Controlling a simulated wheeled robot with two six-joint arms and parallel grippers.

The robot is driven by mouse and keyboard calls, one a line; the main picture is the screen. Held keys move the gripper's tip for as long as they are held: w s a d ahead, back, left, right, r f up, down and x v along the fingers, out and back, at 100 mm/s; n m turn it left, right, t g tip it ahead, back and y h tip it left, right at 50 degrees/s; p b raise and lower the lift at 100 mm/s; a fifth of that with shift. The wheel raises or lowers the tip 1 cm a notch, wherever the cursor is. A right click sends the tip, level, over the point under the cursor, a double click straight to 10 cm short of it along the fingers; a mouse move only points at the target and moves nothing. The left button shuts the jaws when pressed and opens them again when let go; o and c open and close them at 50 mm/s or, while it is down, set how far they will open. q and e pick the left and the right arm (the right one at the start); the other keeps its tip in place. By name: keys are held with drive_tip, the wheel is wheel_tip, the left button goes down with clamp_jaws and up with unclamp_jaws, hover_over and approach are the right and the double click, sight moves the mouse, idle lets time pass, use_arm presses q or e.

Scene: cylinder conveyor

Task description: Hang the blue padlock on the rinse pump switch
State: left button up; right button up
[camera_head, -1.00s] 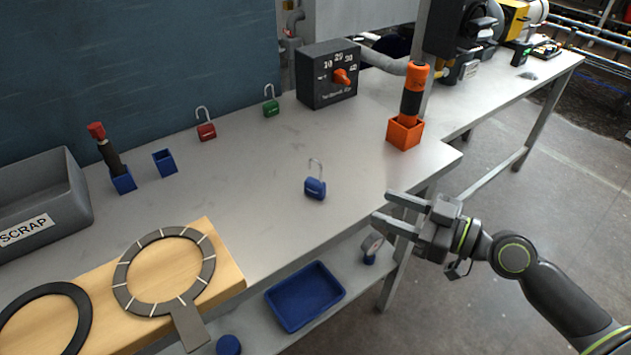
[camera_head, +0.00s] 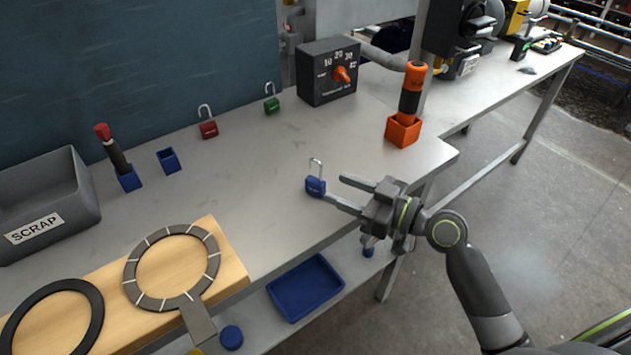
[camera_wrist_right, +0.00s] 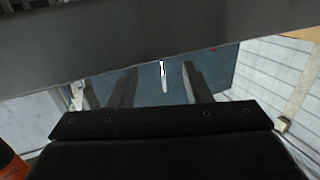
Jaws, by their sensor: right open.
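The blue padlock (camera_head: 315,187) stands upright on the near part of the steel bench, its shackle raised. My right gripper (camera_head: 337,190) is open just to the right of the padlock, fingers pointing left toward it. One finger looks very close to the padlock's body; I cannot tell if they touch. In the right wrist view a pale upright strip, likely the shackle (camera_wrist_right: 164,76), shows between the two open fingers. No switch is clearly marked as the rinse pump switch. My left gripper is not in view.
A red padlock (camera_head: 208,128) and a green padlock (camera_head: 271,104) stand at the back. A dark dial box (camera_head: 318,92) with an orange knob stands behind. An orange holder (camera_head: 403,131) with an orange-black handle is at the right. A grey scrap bin (camera_head: 78,190) is at the left.

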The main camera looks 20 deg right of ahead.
sight(322, 182)
drive_tip(key=p+x, duration=0.1)
drive_tip(key=x, duration=0.3)
drive_tip(key=shift+s+r, duration=0.15)
drive_tip(key=shift+r, duration=0.05)
drive_tip(key=shift+w+a+f+p, duration=0.2)
drive_tip(key=shift+w+a+p, duration=0.1)
drive_tip(key=shift+w+a, duration=0.2)
drive_tip(key=shift+c, duration=0.3)
clamp_jaws()
